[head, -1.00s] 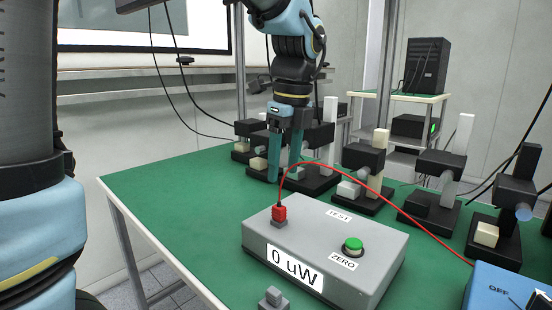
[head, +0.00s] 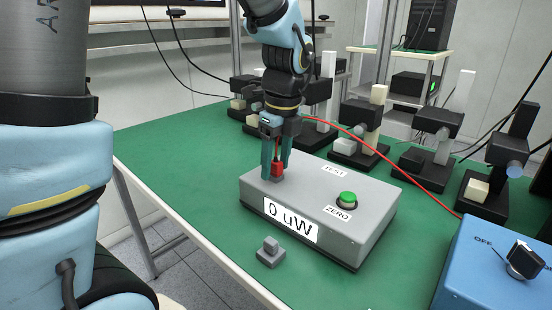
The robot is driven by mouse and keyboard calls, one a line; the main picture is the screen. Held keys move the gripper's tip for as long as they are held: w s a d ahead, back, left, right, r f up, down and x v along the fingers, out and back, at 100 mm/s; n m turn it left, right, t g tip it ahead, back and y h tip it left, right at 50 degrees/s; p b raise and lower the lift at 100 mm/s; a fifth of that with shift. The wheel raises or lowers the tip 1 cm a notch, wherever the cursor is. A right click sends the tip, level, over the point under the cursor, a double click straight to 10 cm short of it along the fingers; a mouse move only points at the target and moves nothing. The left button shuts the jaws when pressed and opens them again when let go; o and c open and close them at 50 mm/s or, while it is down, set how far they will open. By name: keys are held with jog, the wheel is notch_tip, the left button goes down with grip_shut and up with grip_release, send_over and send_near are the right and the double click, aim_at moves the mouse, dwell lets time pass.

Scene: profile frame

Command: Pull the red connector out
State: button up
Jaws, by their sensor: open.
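The red connector (head: 277,166) stands upright in its socket on the top left of the grey meter box (head: 375,222). The box's label reads 0 uW. A red cable (head: 400,168) runs from behind my gripper to the right, toward the blue box. My gripper (head: 276,174) points straight down over the connector, with one teal finger on its left and the other on its right. The fingers are open, and the connector shows between them. Whether either finger touches it cannot be told. The connector's top is partly hidden by the gripper.
A green button (head: 347,199) marked ZERO is on the meter box. A small grey block with a peg (head: 270,252) sits in front. The blue box (head: 495,270) with a black knob is at right. Black stands (head: 360,143) line the back of the green table (head: 165,160).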

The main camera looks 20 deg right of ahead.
aim_at(274, 161)
grip_shut()
dwell(0.3)
jog(key=shift+r, duration=0.2)
jog(key=shift+r+p, duration=0.35)
jog(key=shift+p, duration=0.2)
jog(key=shift+r+p, duration=0.55)
jog(key=shift+r+p, duration=1.35)
jog(key=shift+r, duration=0.05)
